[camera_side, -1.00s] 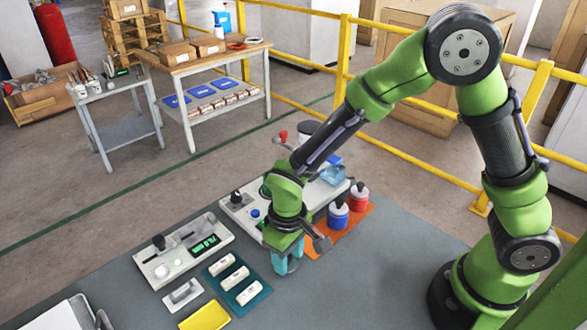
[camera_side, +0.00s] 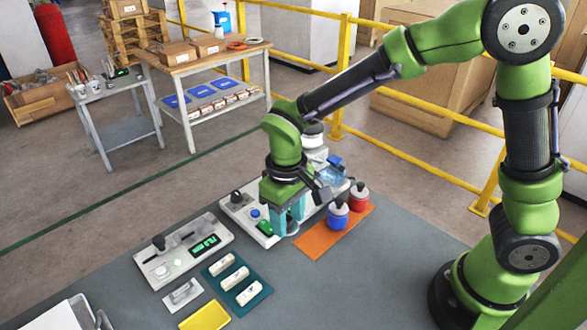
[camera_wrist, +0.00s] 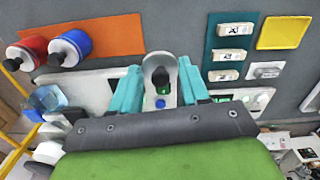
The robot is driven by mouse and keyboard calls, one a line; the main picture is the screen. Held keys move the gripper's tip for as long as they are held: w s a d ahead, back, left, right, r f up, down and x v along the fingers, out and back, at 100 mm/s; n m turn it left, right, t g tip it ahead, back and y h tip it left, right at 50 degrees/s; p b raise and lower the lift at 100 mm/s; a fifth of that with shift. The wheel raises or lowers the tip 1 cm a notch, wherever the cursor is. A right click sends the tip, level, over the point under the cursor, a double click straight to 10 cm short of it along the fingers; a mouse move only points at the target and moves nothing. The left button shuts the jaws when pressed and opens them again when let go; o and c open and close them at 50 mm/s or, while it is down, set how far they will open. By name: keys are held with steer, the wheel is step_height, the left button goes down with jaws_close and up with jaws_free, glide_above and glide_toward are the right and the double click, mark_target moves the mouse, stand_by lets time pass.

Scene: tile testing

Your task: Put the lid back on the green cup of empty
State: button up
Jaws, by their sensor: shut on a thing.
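My gripper (camera_side: 290,218) hangs over the work table beside the white station, fingers pointing down. In the wrist view its teal fingers (camera_wrist: 160,85) are shut on a round grey lid (camera_wrist: 158,62) with a dark knob. The lid's lower edge also shows under the fingers in the side view (camera_side: 291,231). A small green patch (camera_side: 265,228) shows on the white station just left of the fingers; I cannot tell whether it is the green cup or a display. No whole green cup is plain in either view.
A red jar (camera_side: 359,198) and a blue jar (camera_side: 337,217), both with black-knobbed tops, stand on an orange mat (camera_side: 318,243) to the right. Left are a white tester (camera_side: 160,262), a teal mat (camera_side: 258,297) with white pieces and a yellow tray (camera_side: 205,317).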

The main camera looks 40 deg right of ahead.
steer(key=shift+w+d+r+m, duration=1.3)
steer(key=shift+w+d, duration=1.15)
steer(key=shift+w, duration=1.45)
steer(key=shift+w+d+r+m, duration=0.95)
steer(key=shift+w+d+m, duration=1.05)
steer(key=shift+w, duration=1.9)
steer(key=shift+n, duration=0.4)
steer(key=shift+d+f, duration=0.2)
steer(key=shift+f, duration=1.2)
steer(key=shift+d+f, duration=0.15)
steer(key=shift+f, duration=1.25)
steer(key=shift+f, duration=0.15)
steer(key=o, duration=1.6)
steer(key=shift+c, duration=0.2)
step_height(320, 180, up, 7)
